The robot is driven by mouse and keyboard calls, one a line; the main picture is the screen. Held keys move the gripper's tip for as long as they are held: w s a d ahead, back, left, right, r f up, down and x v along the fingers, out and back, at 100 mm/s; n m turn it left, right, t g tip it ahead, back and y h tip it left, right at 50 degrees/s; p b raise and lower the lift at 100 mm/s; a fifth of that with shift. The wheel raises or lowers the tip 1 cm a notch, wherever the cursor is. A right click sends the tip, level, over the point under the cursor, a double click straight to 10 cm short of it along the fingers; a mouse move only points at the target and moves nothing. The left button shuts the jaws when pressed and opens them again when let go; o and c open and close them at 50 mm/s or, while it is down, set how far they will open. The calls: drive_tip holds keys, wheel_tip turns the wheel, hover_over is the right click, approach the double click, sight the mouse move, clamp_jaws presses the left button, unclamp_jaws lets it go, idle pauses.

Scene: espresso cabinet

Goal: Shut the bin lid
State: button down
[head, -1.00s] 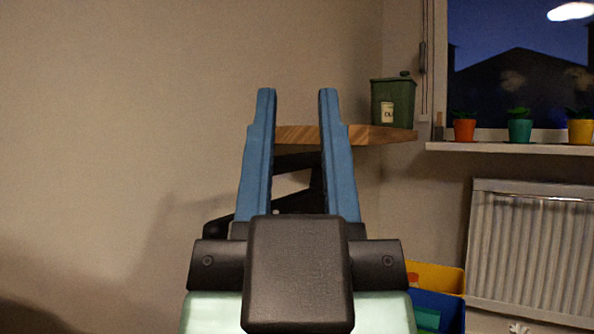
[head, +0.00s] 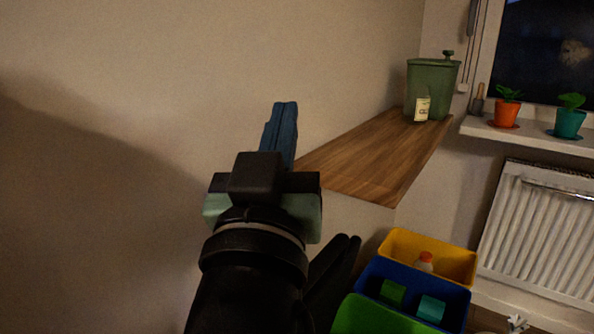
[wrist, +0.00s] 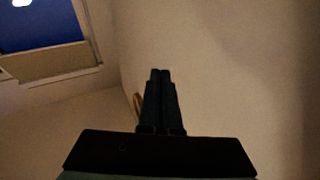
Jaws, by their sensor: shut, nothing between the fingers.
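A green lidded container (head: 432,92) with a pale label and a knob on top stands at the far end of a wooden shelf. Its lid looks on or nearly on; I cannot tell whether it is fully shut. Below the shelf are open-topped bins: yellow (head: 400,243), blue (head: 372,276) and green (head: 350,318), with no lids visible on them. My gripper (head: 285,104) is shut and empty, left of the shelf's near end and apart from the container. In the wrist view its dark fingers (wrist: 161,72) are together, with no container in sight.
The wooden shelf (head: 375,155) is bare except for the container. A windowsill (head: 530,136) with an orange pot (head: 506,113) and a teal pot (head: 569,122) is at right, above a white radiator (head: 540,230). A plain wall lies to the left.

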drive_tip(key=w+a+f+n+g+h+p, duration=0.1)
drive_tip(key=w+a+f+g+h+p, duration=0.1)
drive_tip(key=w+a+f+g+p, duration=0.25)
drive_tip(key=w+a+f+n+g+h+p, duration=0.1)
drive_tip(key=f+g+p, duration=0.3)
drive_tip(key=f+p, duration=0.3)
drive_tip(key=s+f+n+g+h+p, duration=0.1)
drive_tip(key=s+f+h+p, duration=0.1)
drive_tip(key=s+h+p, duration=0.3)
drive_tip(key=s+f+n+g+h+p, duration=0.1)
drive_tip(key=s+f+n+h+p, duration=0.15)
drive_tip(key=s+p, duration=0.3)
drive_tip(key=x, duration=0.9)
drive_tip(key=shift+s+f+m, duration=0.2)
drive_tip(key=shift+f+m, duration=0.05)
drive_tip(key=shift+m, duration=0.1)
